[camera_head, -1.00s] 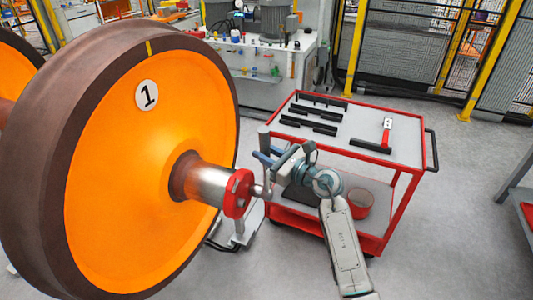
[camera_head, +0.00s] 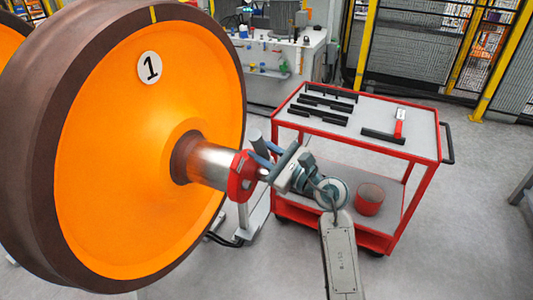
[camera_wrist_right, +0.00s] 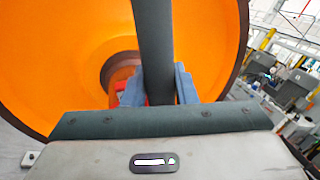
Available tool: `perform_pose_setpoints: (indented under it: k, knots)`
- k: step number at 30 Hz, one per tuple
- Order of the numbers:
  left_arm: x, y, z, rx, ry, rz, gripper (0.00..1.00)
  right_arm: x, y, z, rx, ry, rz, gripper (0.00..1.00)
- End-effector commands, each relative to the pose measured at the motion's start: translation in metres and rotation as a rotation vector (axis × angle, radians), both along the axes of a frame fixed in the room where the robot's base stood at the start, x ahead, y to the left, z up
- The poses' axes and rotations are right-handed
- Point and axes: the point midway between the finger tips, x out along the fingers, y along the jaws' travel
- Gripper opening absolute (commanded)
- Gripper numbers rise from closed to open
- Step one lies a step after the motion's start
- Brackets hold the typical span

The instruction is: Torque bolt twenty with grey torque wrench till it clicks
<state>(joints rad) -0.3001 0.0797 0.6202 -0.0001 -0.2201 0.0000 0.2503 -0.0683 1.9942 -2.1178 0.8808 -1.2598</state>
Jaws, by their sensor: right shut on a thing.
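My right gripper (camera_head: 266,160) is shut on a dark grey bar (camera_wrist_right: 155,45), which looks like the handle of the grey torque wrench. In the head view the wrench's grey end (camera_head: 257,141) sticks up past the fingers. The gripper is right beside the red end flange (camera_head: 240,177) on the silver axle. The wrench's working end is mostly hidden by the gripper, so I cannot tell whether it sits on a bolt. Bolt twenty cannot be picked out. My left gripper is not in view.
The axle carries a big orange wheel (camera_head: 130,170) marked 1. A red cart (camera_head: 425,140) on the right bears several black tools and a red-handled tool (camera_head: 398,125). A red container (camera_head: 369,199) stands on its lower shelf. The floor at right is clear.

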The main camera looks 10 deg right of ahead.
Motion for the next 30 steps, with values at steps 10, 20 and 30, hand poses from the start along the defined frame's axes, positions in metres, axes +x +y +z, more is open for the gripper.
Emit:
perform_pose_setpoints:
  k: [10, 20, 30]
  knots:
    - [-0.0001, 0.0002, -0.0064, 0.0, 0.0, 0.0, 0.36, -0.0046, 0.0029, -0.0003, -0.018, -0.029, 0.0, 0.0]
    - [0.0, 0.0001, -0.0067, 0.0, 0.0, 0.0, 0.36, -0.0029, 0.0051, -0.0001, -0.017, -0.029, -0.001, 0.0]
    - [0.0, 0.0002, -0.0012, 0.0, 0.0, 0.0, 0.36, -0.001, 0.0041, 0.0033, -0.012, -0.018, -0.001, 0.0]
